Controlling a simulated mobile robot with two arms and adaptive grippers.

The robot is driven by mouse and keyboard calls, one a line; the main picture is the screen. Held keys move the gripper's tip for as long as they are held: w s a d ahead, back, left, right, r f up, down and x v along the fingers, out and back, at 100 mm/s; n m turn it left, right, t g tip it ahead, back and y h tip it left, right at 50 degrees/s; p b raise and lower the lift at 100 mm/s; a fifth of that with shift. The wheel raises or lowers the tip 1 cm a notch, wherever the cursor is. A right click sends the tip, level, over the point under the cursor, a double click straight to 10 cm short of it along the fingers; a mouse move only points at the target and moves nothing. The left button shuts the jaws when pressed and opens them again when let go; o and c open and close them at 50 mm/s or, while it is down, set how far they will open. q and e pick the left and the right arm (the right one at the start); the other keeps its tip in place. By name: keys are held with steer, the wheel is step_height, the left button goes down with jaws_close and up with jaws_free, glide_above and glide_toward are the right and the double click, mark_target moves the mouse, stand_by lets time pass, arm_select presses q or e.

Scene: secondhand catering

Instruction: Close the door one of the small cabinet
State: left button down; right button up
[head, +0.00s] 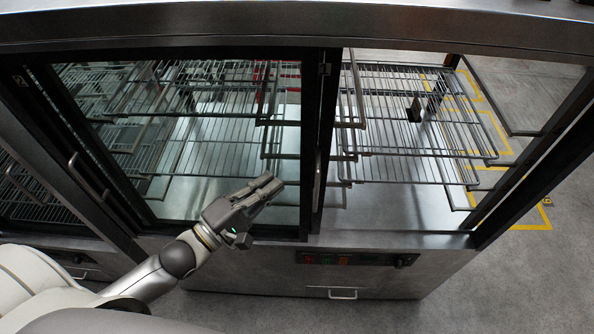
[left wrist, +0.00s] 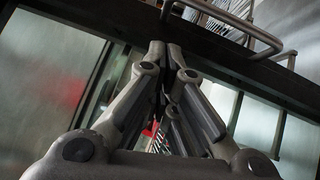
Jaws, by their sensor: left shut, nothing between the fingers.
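The small metal cabinet (head: 390,268) fills the middle of the head view, with wire racks inside. A dark-framed glass door (head: 225,195) stands across its left half, with a dark upright frame near the middle. The right half shows no glass in front, and its racks (head: 410,125) are exposed. My left gripper (head: 270,184) is shut and empty in front of the glass door, left of the middle upright. I cannot tell whether it touches the glass. In the left wrist view its fingers (left wrist: 168,52) meet below a dark frame bar. My right gripper is not in view.
Another dark-framed cabinet door with a bar handle (head: 82,172) stands at the left. The front panel has switches (head: 345,259) and a small lower handle (head: 335,293). Grey floor with yellow lines (head: 535,215) is clear at the right.

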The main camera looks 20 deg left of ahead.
arm_select(q)
steer(key=x, duration=0.2)
steer(key=shift+w+d+r+p, duration=0.15)
steer(key=shift+w+p, duration=0.2)
steer(key=d, duration=0.1)
steer(key=d+p, duration=0.1)
steer(key=w+d, duration=0.1)
steer(key=shift+r, duration=0.3)
steer(key=shift+w+d+p, duration=0.15)
steer(key=shift+d+p, duration=0.2)
steer(key=shift+d, duration=0.1)
